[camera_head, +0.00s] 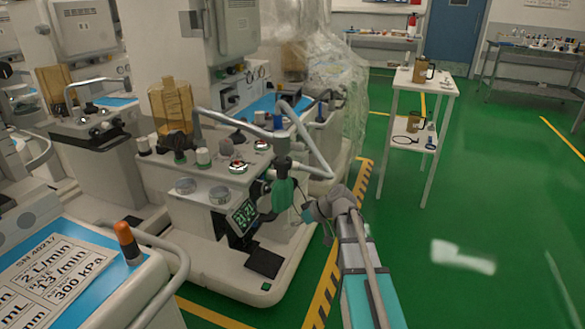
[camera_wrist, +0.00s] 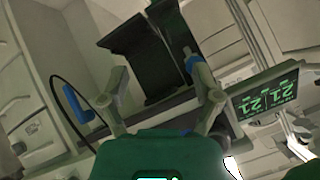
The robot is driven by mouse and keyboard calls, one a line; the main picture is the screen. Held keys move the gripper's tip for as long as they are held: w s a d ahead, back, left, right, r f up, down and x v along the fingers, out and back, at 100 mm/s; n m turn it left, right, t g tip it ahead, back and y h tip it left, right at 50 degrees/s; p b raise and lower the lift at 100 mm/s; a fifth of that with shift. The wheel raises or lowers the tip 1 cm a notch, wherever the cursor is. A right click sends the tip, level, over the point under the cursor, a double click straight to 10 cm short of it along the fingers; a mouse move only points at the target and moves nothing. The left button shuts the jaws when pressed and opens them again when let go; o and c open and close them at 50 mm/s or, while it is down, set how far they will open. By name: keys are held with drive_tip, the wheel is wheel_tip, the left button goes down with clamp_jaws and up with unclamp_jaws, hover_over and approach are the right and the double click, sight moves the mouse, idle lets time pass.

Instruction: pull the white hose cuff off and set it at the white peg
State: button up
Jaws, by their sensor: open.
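My gripper (camera_head: 283,166) is beside the front of the middle cart, near its top right edge. The wrist view shows both fingers (camera_wrist: 167,98) spread wide, with nothing held between them. A dark box-like part (camera_wrist: 147,60) of the cart lies beyond the fingers. A pale grey hose (camera_head: 235,122) arches over the cart top, and another length (camera_head: 311,150) bends down toward my gripper. Short pale cylinders (camera_head: 203,156) stand on the cart top. I cannot tell which part is the white cuff or the white peg.
A green-lit display (camera_head: 243,217) is on the cart front and close to the right finger in the wrist view (camera_wrist: 265,104). An amber container (camera_head: 171,106) stands on the cart. A white side table (camera_head: 428,82) is at the back right. The green floor at right is open.

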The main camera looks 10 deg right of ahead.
drive_tip(key=w+d+r+n+t+y, duration=0.2)
drive_tip(key=w+d+r+y, duration=0.15)
drive_tip(key=w+r, duration=0.2)
drive_tip(key=n+t+y, duration=0.2)
drive_tip(key=n+t, duration=0.1)
drive_tip(key=t, duration=0.1)
approach(299, 167)
drive_tip(key=x, duration=0.3)
drive_tip(key=shift+w+f, duration=0.15)
drive_tip(key=shift+w, duration=0.2)
drive_tip(key=shift+w+a, duration=0.1)
drive_tip(key=shift+a, duration=0.1)
drive_tip(key=shift+x, duration=4.4)
clamp_jaws()
drive_tip(key=shift+s+d, duration=0.15)
drive_tip(key=shift+s, duration=0.05)
drive_tip(key=shift+s+d, duration=0.3)
drive_tip(key=shift+d, duration=0.15)
